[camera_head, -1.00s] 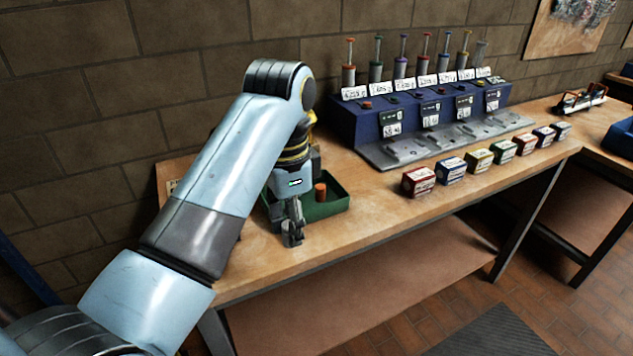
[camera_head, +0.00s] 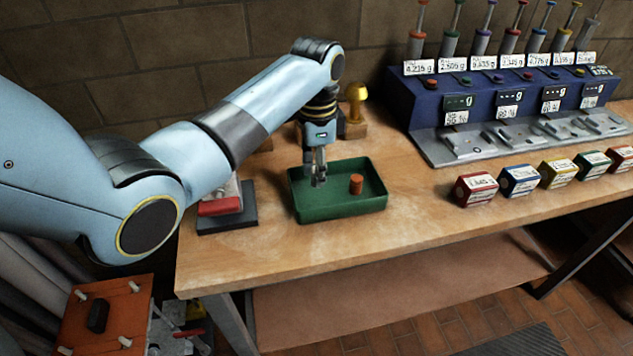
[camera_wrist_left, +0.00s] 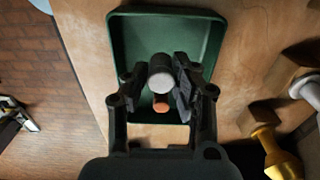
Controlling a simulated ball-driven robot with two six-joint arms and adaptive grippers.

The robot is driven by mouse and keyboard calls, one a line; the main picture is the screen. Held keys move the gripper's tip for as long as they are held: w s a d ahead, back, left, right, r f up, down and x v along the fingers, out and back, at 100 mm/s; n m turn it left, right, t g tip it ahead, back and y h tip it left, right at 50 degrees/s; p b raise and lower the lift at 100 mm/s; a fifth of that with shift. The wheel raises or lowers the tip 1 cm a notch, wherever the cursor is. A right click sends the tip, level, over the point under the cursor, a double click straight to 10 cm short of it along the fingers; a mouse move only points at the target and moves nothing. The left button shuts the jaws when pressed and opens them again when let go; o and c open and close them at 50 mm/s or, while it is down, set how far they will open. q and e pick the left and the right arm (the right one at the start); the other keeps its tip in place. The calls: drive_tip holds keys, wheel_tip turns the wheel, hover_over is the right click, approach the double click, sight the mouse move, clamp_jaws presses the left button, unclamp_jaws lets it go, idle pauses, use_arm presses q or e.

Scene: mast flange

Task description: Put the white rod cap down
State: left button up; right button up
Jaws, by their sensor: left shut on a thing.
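My left gripper (camera_head: 318,181) is over the left part of the green tray (camera_head: 345,211). In the left wrist view my left gripper (camera_wrist_left: 158,84) is shut on the white rod cap (camera_wrist_left: 161,77), a short pale grey-white cylinder between the fingers. The cap is hard to make out in the head view. An orange cap (camera_head: 356,184) stands in the tray, right of the gripper; it also shows in the left wrist view (camera_wrist_left: 161,104), partly hidden by the white cap. I cannot tell whether the white cap touches the tray floor. My right gripper is out of view.
A gold knobbed piece (camera_head: 355,98) stands behind the tray. A dark block with a red part (camera_head: 221,206) is at its left. Several small labelled boxes (camera_head: 474,189) and the blue dispenser bench (camera_head: 470,92) are to the right. Bare wood (camera_head: 410,210) lies right of the tray.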

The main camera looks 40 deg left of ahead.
use_arm(q)
drive_tip(key=shift+a+f, duration=0.25)
drive_tip(key=shift+f, duration=0.4)
wheel_tip(320, 180, down, 3)
drive_tip(key=shift+r, duration=0.2)
drive_tip(key=shift+f, duration=0.4)
drive_tip(key=o, duration=0.9)
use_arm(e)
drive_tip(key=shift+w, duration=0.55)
use_arm(q)
drive_tip(key=shift+o, duration=0.2)
